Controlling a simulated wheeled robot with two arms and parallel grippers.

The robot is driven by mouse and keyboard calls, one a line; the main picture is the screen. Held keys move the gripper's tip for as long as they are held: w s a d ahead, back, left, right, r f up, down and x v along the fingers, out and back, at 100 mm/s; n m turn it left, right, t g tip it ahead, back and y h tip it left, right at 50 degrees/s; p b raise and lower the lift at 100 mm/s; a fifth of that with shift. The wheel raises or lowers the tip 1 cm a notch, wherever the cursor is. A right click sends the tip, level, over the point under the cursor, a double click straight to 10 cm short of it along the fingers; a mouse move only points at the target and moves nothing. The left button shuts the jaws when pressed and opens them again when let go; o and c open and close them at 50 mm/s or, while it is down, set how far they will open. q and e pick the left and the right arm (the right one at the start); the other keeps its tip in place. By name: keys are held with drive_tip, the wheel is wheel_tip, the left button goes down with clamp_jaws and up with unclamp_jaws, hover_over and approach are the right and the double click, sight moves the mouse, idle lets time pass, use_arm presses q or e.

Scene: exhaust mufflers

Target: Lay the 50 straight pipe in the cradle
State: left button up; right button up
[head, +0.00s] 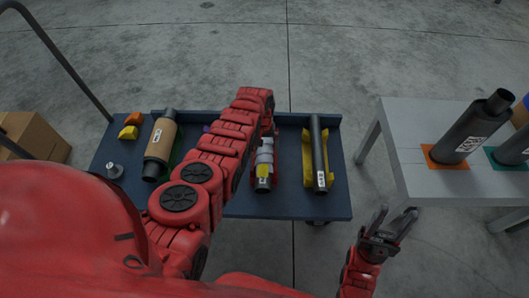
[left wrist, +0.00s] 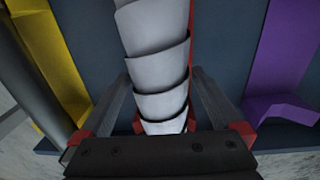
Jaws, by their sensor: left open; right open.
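A dark straight pipe (head: 318,148) with a white label lies lengthwise in a yellow cradle (head: 306,160) on the blue cart; I cannot read the label. Both also show at the left of the left wrist view, the pipe (left wrist: 32,78) and the yellow cradle (left wrist: 50,45). A grey ribbed flexible pipe (head: 264,160) lies left of it, in a red cradle. My left gripper (left wrist: 158,80) is open, with its fingers on either side of the ribbed pipe (left wrist: 155,55); the arm partly hides it in the head view. My right gripper (head: 388,228) is open and empty, off the cart's front right.
A brown-wrapped muffler (head: 162,140) lies in a green cradle on the cart's left. Orange and yellow blocks (head: 130,126) and a small metal part (head: 115,170) are beside it. A purple cradle (left wrist: 280,70) shows in the wrist view. A grey table (head: 415,140) holds dark mufflers (head: 470,130).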

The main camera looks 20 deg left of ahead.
use_arm(q)
drive_tip(key=shift+w+f, duration=0.1)
drive_tip(key=shift+f, duration=0.6)
drive_tip(key=shift+r, duration=0.2)
drive_tip(key=shift+c, duration=0.3)
clamp_jaws()
